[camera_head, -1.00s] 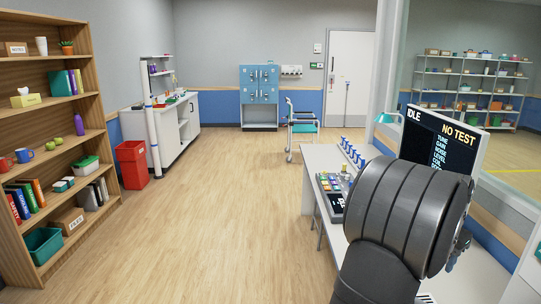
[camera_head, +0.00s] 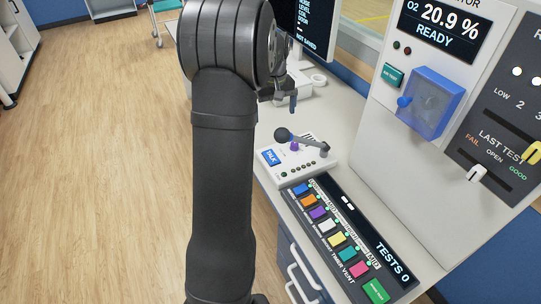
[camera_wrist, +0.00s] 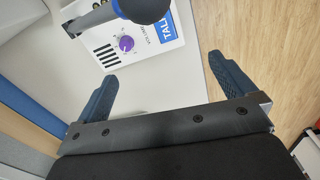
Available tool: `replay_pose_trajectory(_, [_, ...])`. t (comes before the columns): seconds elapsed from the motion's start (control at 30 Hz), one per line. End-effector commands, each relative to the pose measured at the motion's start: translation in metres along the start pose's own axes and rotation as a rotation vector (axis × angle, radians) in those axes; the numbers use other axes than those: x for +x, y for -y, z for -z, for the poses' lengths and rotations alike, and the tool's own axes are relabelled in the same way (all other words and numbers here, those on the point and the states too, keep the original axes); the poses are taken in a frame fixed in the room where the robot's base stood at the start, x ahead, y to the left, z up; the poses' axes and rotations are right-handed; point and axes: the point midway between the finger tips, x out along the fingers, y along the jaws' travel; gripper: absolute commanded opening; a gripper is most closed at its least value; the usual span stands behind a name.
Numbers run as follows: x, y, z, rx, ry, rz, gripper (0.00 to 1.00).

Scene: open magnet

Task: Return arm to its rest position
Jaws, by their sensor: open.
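My dark arm rises through the middle of the head view. My gripper (camera_head: 284,100) is partly hidden behind my wrist and is above the pale desk. In the wrist view my gripper (camera_wrist: 165,80) has its two blue fingers wide apart, with nothing between them but the desk top below. A white talk box (camera_head: 290,165) with a blue TALK label and a purple knob stands on the desk just in front of the gripper. Its microphone (camera_head: 284,135) also shows close at the top of the wrist view (camera_wrist: 146,8).
A panel of coloured buttons (camera_head: 322,226) lies along the desk front. A tall console with a blue clear cover (camera_head: 432,102) stands at right. A monitor (camera_head: 309,30) stands behind my wrist. The wood floor (camera_head: 95,160) at left is clear.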

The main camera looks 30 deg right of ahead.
Motion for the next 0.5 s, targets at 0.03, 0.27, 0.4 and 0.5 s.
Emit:
replay_pose_trajectory(0.03, [0.003, 0.004, 0.002, -0.041, 0.005, 0.004, 1.0])
replay_pose_trajectory(0.27, [0.021, 0.009, 0.003, -0.098, 0.012, 0.012, 1.0])
replay_pose_trajectory(0.4, [0.048, 0.009, 0.002, -0.097, 0.013, 0.012, 1.0])
replay_pose_trajectory(0.5, [0.068, 0.009, 0.002, -0.096, 0.012, 0.011, 1.0])
